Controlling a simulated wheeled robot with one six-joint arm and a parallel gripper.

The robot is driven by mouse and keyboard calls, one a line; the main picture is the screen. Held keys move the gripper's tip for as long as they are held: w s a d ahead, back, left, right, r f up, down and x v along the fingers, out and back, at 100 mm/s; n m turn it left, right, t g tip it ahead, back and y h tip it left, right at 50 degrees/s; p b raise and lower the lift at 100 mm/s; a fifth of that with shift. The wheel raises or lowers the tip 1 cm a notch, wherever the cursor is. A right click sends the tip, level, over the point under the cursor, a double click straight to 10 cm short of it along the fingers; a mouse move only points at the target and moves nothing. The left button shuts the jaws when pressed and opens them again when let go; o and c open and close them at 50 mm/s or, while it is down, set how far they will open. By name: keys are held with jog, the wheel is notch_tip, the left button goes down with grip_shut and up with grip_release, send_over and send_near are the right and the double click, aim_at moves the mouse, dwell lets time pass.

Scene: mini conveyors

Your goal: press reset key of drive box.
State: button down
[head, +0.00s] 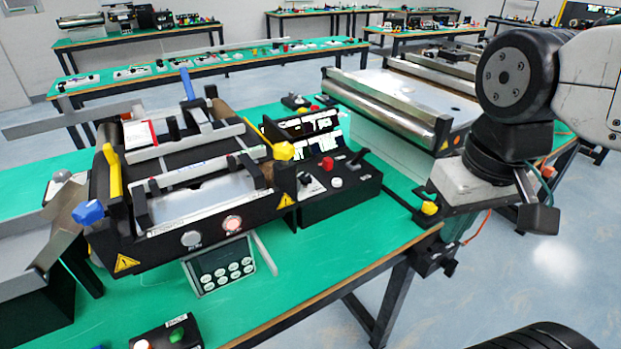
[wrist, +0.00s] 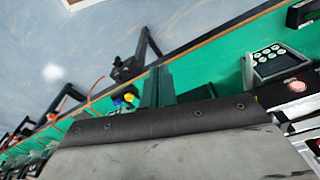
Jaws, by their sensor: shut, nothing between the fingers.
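A small panel with a dark screen and several round pale keys (head: 221,265) leans at the front of the near conveyor unit; it also shows in the wrist view (wrist: 270,60) at upper right. It may be the drive box; I cannot read the key labels, so I cannot tell which is reset. A separate black control box (head: 338,190) with a red knob, a white button and a lever stands to its right. My gripper (head: 454,238) is shut and empty, pointing down by the right table edge, well right of the keys. Its fingers show dark in the wrist view (wrist: 158,74).
The near conveyor (head: 190,195) has yellow and blue knobs and raised rails. A second roller conveyor (head: 385,95) stands behind it. A black button box (head: 168,334) lies at the front edge. Green tabletop (head: 320,255) is clear right of the panel.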

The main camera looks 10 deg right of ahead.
jog(key=w+a+m+t+y, duration=0.1)
jog(key=w+a+m+y, duration=0.3)
jog(key=w, duration=0.5)
jog(key=m+t, duration=0.6)
jog(key=m, duration=1.1)
send_over(341, 182)
notch_tip(341, 182, down, 7)
jog(key=shift+y, duration=0.3)
jog(key=shift+f, duration=4.45)
jog(key=shift+f, duration=0.1)
